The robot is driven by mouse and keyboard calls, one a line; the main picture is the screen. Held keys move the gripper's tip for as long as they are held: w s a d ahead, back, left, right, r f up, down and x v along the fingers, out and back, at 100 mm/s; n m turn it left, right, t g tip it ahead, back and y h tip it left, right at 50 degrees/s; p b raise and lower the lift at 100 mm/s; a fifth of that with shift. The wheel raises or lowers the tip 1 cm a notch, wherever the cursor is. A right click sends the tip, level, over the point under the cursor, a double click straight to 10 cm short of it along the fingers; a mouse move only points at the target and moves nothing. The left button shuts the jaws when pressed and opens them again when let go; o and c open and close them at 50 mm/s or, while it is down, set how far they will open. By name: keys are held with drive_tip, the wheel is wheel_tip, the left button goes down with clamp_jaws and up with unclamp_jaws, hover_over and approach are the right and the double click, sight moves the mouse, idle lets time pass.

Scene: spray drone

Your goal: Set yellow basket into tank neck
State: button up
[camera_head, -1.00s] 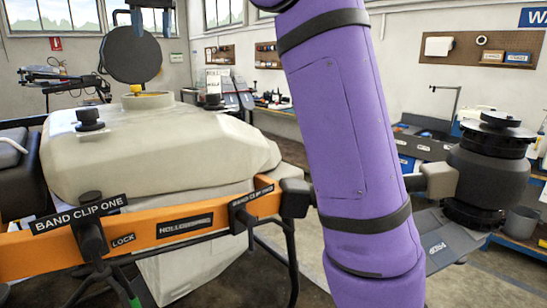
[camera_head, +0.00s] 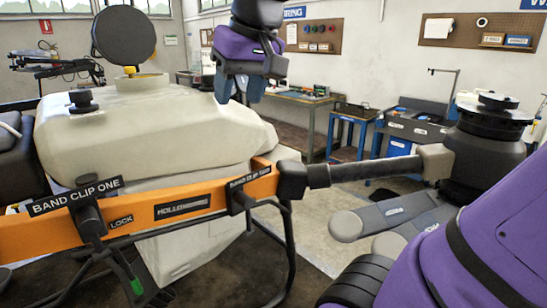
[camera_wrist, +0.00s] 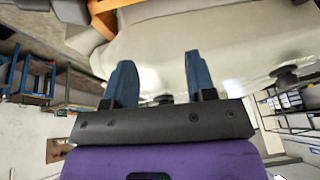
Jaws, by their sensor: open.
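The pale tank (camera_head: 150,130) stands on the left in the head view, with its raised neck (camera_head: 142,86) on top. A yellow rim and a small upright yellow tab, which look like the yellow basket (camera_head: 129,70), show at the neck's mouth. I cannot tell how deep it sits. A dark round lid (camera_head: 124,35) stands open above the neck. My gripper (camera_head: 240,88) points down to the right of the neck, apart from it. Its blue fingers are spread and empty, also in the wrist view (camera_wrist: 160,62), where the tank's pale side (camera_wrist: 240,40) lies beyond them.
An orange frame bar (camera_head: 155,215) with black clips (camera_head: 92,232) crosses in front of the tank. A dark motor unit (camera_head: 485,150) on an arm is at right. Workbenches (camera_head: 300,97) line the back wall. Open floor lies between.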

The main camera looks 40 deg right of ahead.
drive_tip(key=s+f+n+t, duration=0.1)
drive_tip(key=s+f, duration=0.7)
drive_tip(key=f, duration=0.2)
drive_tip(key=shift+n+h, duration=0.3)
drive_tip(key=shift+d, duration=0.1)
